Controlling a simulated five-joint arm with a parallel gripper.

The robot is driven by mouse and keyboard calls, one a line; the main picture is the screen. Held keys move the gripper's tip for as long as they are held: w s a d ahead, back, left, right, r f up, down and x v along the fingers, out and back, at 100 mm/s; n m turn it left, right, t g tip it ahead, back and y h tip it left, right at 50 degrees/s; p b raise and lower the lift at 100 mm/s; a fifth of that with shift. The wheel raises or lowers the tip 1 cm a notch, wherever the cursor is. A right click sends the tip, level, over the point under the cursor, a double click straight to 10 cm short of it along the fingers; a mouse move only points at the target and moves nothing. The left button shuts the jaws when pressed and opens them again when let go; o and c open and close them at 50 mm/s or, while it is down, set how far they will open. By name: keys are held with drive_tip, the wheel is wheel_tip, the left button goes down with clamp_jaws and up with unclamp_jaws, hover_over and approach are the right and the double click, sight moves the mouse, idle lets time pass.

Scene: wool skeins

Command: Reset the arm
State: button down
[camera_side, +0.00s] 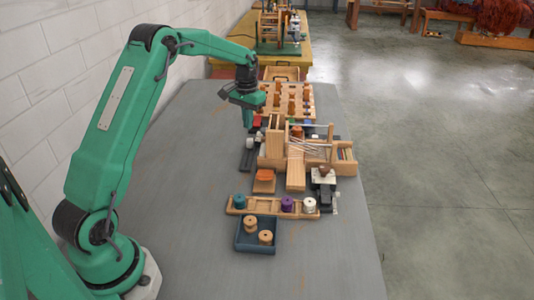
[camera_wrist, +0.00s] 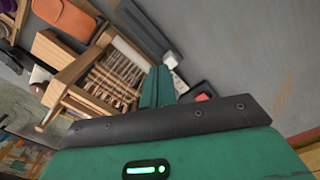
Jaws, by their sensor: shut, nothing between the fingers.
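My green arm reaches over the grey table (camera_side: 190,215) from the left. My gripper (camera_side: 247,124) points down above the table, left of the wooden frame with rods (camera_side: 318,150). In the wrist view my gripper (camera_wrist: 157,86) shows its two green fingers side by side, shut with nothing between them. The wooden frame with its row of rods (camera_wrist: 112,75) lies just left of the fingertips in that view. I cannot tell the exact height of the fingertips above the table.
A wooden strip with several spools (camera_side: 270,206) and a blue tray (camera_side: 244,240) with two wooden spools stand nearer the camera. A wooden peg rack (camera_side: 298,100) stands behind. The table's left side is clear. A white block wall (camera_side: 45,60) runs along the left.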

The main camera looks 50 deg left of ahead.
drive_tip(key=shift+r, duration=0.15)
drive_tip(key=s+d+r+m+t, duration=0.1)
drive_tip(key=s+d+r+t, duration=0.2)
drive_tip(key=s+d+r, duration=1.05)
drive_tip(key=s+d+m+t, duration=0.1)
drive_tip(key=s+d, duration=0.3)
drive_tip(key=s, duration=0.4)
drive_tip(key=s+d+m+t, duration=0.1)
drive_tip(key=s+d, duration=0.3)
drive_tip(key=s, duration=0.4)
drive_tip(key=shift+d+t, duration=0.15)
drive_tip(key=shift+t, duration=0.15)
